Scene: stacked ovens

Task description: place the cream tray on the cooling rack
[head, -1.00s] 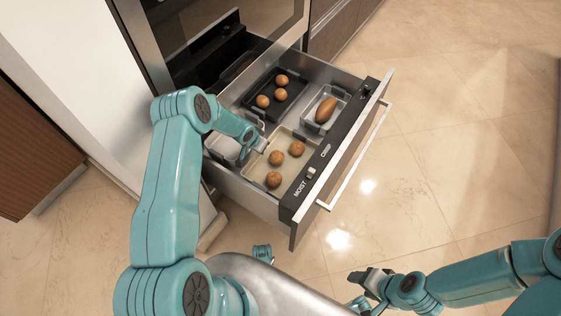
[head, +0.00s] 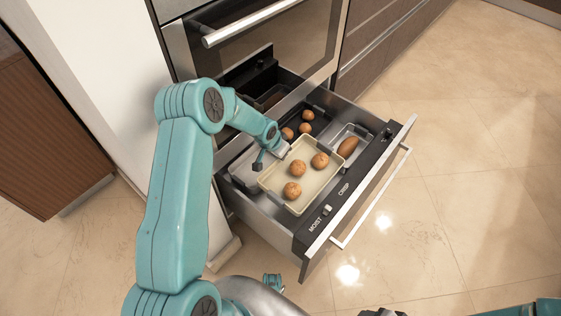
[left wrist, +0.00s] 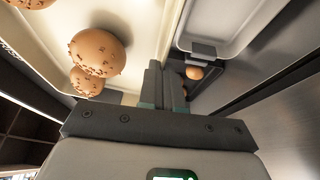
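The cream tray (head: 318,184) carries three round speckled rolls and is raised above the open drawer, roughly level. My left gripper (head: 283,152) is at the tray's back-left edge and looks shut on its rim. In the left wrist view the cream tray (left wrist: 142,50) lies left of the closed fingers (left wrist: 162,82), with rolls close by. My right gripper (head: 382,313) only just shows at the bottom edge of the head view; its fingers cannot be made out. No cooling rack is seen.
The open drawer (head: 350,205) has a dark tray (head: 321,122) with round rolls, a clear tray (head: 364,134) with an oblong loaf, and another clear tray (head: 243,172) partly hidden at left. An oven with a bar handle (head: 255,20) stands above. The floor at right is clear.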

